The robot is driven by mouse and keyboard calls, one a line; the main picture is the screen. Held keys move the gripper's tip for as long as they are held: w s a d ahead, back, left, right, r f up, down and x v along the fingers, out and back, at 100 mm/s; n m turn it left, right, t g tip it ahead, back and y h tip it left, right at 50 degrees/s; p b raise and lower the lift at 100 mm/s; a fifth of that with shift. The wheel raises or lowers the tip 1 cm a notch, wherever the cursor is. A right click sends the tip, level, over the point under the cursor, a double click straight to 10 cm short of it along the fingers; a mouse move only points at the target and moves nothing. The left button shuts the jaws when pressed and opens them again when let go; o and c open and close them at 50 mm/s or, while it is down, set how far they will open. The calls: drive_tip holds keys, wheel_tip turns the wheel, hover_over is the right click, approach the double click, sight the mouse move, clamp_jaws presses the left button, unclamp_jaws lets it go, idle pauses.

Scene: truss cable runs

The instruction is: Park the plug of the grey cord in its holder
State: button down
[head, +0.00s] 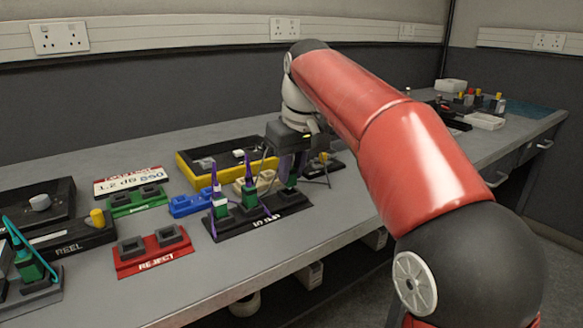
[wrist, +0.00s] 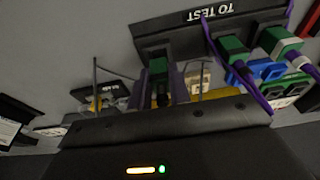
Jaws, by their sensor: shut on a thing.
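My gripper (head: 290,178) is over the right end of the black TO TEST rack (head: 262,224). It is shut on a green plug (head: 290,196), which looks upright at the right end of this rack. In the wrist view the same green plug (wrist: 157,66) shows between the two fingers, close to the rack (wrist: 180,42); I cannot tell if it is fully seated. Thin grey cord (wrist: 95,72) shows beside the fingers, but its join to the plug is hidden. Two other green plugs (wrist: 233,48) with purple cords stand in the rack beside it.
A red REJECT holder (head: 152,262) and a green holder (head: 137,205) have empty sockets. A blue holder (head: 190,206) and a yellow-edged black tray (head: 185,172) lie behind the rack. A REEL block (head: 72,245) stands left. Bare bench lies in front.

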drive_tip(key=shift+p+x, duration=0.4)
drive_tip(key=shift+x, duration=0.4)
idle(2.3)
drive_tip(key=c, duration=1.2)
unclamp_jaws()
drive_tip(key=shift+s+d, duration=0.1)
drive_tip(key=shift+s, duration=0.05)
drive_tip(key=shift+r, duration=0.1)
drive_tip(key=shift+w+a+p+v, duration=0.1)
drive_tip(key=shift+w+p+v, duration=0.05)
drive_tip(key=shift+v, duration=0.6)
drive_tip(key=shift+w+a+p+v, duration=0.1)
drive_tip(key=shift+w+v, duration=0.05)
drive_tip(key=shift+v, duration=0.65)
drive_tip(key=shift+w+a+p+v, duration=0.1)
drive_tip(key=shift+w+p+v, duration=0.05)
drive_tip(key=shift+v, duration=0.6)
drive_tip(key=shift+r, duration=0.25)
drive_tip(key=shift+w+a+v, duration=0.1)
drive_tip(key=shift+w+v, duration=0.05)
drive_tip(key=shift+v, duration=0.6)
drive_tip(key=shift+w+a+v, duration=0.1)
drive_tip(key=shift+w+v, duration=0.05)
drive_tip(key=shift+v, duration=0.55)
drive_tip(key=shift+r, duration=0.5)
